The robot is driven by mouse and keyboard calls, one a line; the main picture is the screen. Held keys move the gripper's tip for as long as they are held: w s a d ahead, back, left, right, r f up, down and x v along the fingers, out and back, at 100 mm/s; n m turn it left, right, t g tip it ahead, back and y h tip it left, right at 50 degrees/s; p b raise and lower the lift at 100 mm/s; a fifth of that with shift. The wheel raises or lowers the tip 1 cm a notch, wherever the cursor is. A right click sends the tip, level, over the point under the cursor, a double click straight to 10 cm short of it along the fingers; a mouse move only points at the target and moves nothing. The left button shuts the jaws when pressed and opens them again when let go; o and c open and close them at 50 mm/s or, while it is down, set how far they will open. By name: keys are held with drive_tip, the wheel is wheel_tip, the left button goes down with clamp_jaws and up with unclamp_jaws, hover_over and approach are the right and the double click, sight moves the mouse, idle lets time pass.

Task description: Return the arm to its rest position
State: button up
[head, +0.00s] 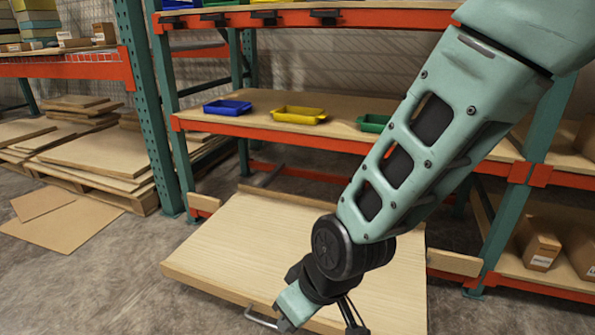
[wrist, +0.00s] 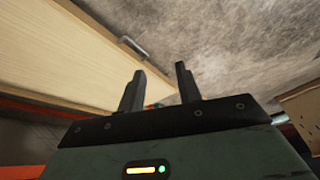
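My teal arm slants down across the right half of the head view, from the upper right to a dark wrist joint at the lower middle. The wrist is over a pale wooden panel (head: 235,245). In the wrist view my gripper (wrist: 160,69) shows two dark fingers standing apart with a clear gap and nothing between them. The wooden panel (wrist: 60,45) and its metal handle (wrist: 133,48) lie beyond the fingers in the wrist view. The handle (head: 261,319) also shows at the panel's front edge in the head view. The fingertips are hard to make out in the head view.
An orange-and-green rack stands behind the panel. Its shelf holds a blue tray (head: 227,107), a yellow tray (head: 299,115) and a green tray (head: 373,123). Cardboard boxes (head: 538,244) sit at right. Stacked boards (head: 98,158) lie at left. Concrete floor (head: 110,285) is open at lower left.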

drive_tip(key=s+d+r+m+g+h+p, duration=0.1)
drive_tip(key=s+d+r+g+h+p, duration=0.15)
drive_tip(key=s+d+r, duration=1.05)
wheel_tip(320, 180, up, 38)
drive_tip(key=w+d+p, duration=0.1)
drive_tip(key=p, duration=3.7)
drive_tip(key=shift+d+h, duration=0.15)
drive_tip(key=shift+h, duration=0.2)
